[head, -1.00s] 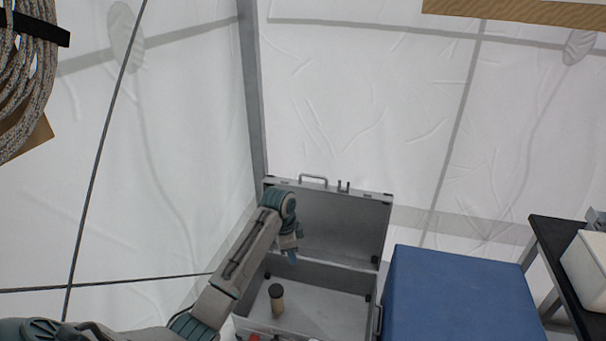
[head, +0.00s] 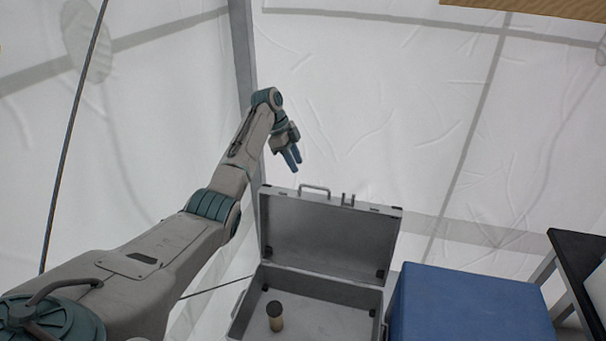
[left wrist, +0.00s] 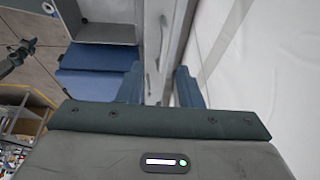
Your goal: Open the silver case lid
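The silver case (head: 375,298) stands open at the bottom of the head view. Its lid (head: 325,238) stands up at the back, leaning slightly away, with the handle (head: 314,190) on its top edge. My left gripper (head: 292,158) is above the lid's top edge, left of the handle, apart from it in the picture. Its blue fingers are spread and nothing is seen between them. In the left wrist view the two fingers (left wrist: 160,88) also stand apart, with a grey edge visible beyond the gap.
A dark-capped cylinder (head: 275,316) stands inside the case. A blue box (head: 470,305) is close against the case's right side. A black-topped table (head: 585,262) is at the far right. White tent walls and a grey pole (head: 241,60) stand behind.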

